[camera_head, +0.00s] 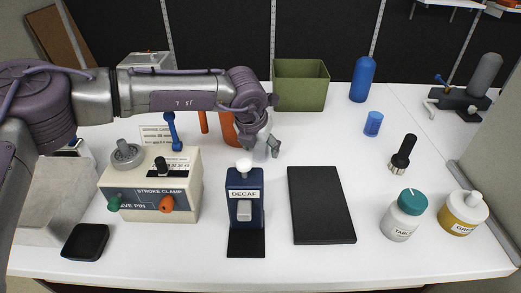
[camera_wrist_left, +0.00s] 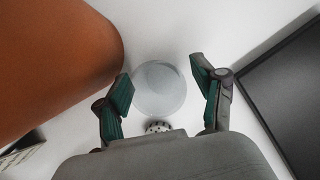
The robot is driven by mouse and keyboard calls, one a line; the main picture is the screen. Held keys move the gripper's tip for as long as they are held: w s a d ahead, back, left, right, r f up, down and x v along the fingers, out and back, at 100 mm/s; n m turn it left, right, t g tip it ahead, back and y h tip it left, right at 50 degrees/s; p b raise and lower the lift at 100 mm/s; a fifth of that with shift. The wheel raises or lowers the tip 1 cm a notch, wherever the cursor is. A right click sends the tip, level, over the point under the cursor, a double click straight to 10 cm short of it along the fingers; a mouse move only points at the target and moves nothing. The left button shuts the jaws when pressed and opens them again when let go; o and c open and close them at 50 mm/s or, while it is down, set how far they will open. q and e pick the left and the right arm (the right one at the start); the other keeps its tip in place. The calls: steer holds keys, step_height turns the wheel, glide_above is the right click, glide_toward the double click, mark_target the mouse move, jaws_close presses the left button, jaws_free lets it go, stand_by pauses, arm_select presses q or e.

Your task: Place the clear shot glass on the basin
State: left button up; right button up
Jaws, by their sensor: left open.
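The clear shot glass (camera_wrist_left: 158,88) stands on the white counter in the left wrist view, seen from above. In the head view it shows as a pale shape (camera_head: 261,151), partly hidden by my gripper. My left gripper (camera_head: 262,146) is open, pointing down over the glass. In the left wrist view its two green-padded fingers (camera_wrist_left: 162,80) lie on either side of the glass, with gaps visible. Nothing is held. I cannot tell for certain which thing is the basin; a flat black rectangular slab or tray (camera_head: 320,205) lies right of the glass, its top bare. My right gripper is not in view.
An orange container (camera_head: 229,128) stands close beside the glass. The DECAF dispenser (camera_head: 245,200) stands in front, the stroke clamp box (camera_head: 150,190) to the left. A green bin (camera_head: 301,85) and blue cup (camera_head: 373,124) are behind. Counter between slab and jars is clear.

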arm_select(q)
steer(key=shift+c, duration=0.2)
jaws_close()
